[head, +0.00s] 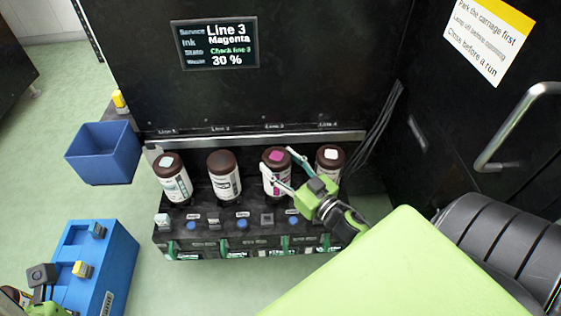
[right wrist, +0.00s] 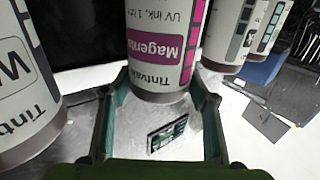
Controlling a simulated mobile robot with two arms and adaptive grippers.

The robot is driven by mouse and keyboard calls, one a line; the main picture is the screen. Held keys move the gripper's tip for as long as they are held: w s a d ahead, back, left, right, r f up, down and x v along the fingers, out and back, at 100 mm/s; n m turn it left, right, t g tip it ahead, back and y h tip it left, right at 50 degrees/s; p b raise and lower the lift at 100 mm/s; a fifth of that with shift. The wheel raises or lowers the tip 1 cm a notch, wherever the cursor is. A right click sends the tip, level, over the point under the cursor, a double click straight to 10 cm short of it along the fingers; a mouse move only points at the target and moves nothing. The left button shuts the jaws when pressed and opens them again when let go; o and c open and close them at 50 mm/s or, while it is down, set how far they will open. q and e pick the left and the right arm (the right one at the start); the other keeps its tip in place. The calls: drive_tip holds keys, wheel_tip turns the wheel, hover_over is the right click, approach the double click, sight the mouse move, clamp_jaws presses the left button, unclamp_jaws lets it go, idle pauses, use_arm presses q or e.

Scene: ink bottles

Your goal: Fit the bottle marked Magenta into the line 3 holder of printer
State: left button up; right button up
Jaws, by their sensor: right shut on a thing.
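The Magenta bottle (head: 275,178), white with a dark brown end and a magenta mark on top, is upright at the third place of the printer's holder row (head: 235,243), below the Line 3 label. I cannot tell whether it is fully seated. My right gripper (head: 279,170) has its fingers on both sides of it; in the right wrist view the fingers (right wrist: 160,110) flank the lower end of the Magenta bottle (right wrist: 160,45). My left gripper (head: 40,275) is partly in view at the lower left; its fingers are unclear.
Bottles stand at line 1 (head: 172,180), line 2 (head: 224,177) and line 4 (head: 329,158), close beside it. The printer screen (head: 215,43) reads Line 3, Magenta, Check line 3, 30 %. A blue bin (head: 103,155) and a blue crate (head: 118,265) are at left.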

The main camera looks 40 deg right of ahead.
drive_tip(key=o, duration=2.1)
drive_tip(key=shift+f, duration=0.1)
drive_tip(key=shift+s, duration=0.1)
drive_tip(key=shift+s, duration=0.3)
drive_tip(key=s, duration=1.1)
drive_tip(key=shift+s+d, duration=0.1)
drive_tip(key=shift+d, duration=0.3)
